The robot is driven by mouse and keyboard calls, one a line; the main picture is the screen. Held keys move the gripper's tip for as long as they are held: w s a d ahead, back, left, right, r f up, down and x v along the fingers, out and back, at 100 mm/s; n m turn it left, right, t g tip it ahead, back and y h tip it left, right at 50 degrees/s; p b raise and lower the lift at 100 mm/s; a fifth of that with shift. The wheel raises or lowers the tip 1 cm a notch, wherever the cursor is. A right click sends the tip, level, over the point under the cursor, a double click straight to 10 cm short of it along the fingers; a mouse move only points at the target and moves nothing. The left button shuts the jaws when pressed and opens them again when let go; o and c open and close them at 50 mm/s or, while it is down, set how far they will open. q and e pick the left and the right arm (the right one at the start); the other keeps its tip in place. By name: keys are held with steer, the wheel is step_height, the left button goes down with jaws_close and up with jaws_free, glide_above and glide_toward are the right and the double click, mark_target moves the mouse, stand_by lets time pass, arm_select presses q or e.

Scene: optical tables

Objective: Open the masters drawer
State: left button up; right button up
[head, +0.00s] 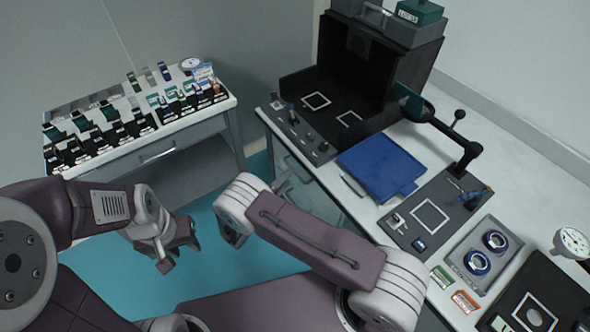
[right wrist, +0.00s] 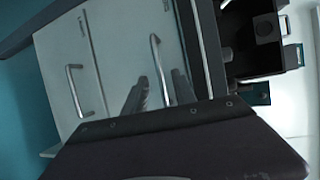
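Two pale drawer fronts show in the right wrist view, each with a bar handle: the nearer-to-table front (right wrist: 122,45) with its handle (right wrist: 157,62), and the other front (right wrist: 58,60) with its handle (right wrist: 74,88). Their labels are too small to read, so I cannot tell which is the masters drawer. My right gripper (right wrist: 160,90) is open, its dark fingers on either side of the first handle's line; I cannot tell how far off the handle is. My left gripper (head: 178,258) is open and empty above the blue floor.
The right bench (head: 372,210) carries a black open box (head: 318,85), a blue tray (head: 381,166) and a lamp-like arm (head: 442,128). A left bench (head: 190,127) holds several small labelled items above a drawer handle (head: 157,156). Blue floor (head: 215,280) lies between.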

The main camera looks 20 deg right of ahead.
mark_target(294, 170)
steer(key=x, duration=0.6)
steer(key=shift+d+f, duration=0.1)
jaws_close()
stand_by(1.1)
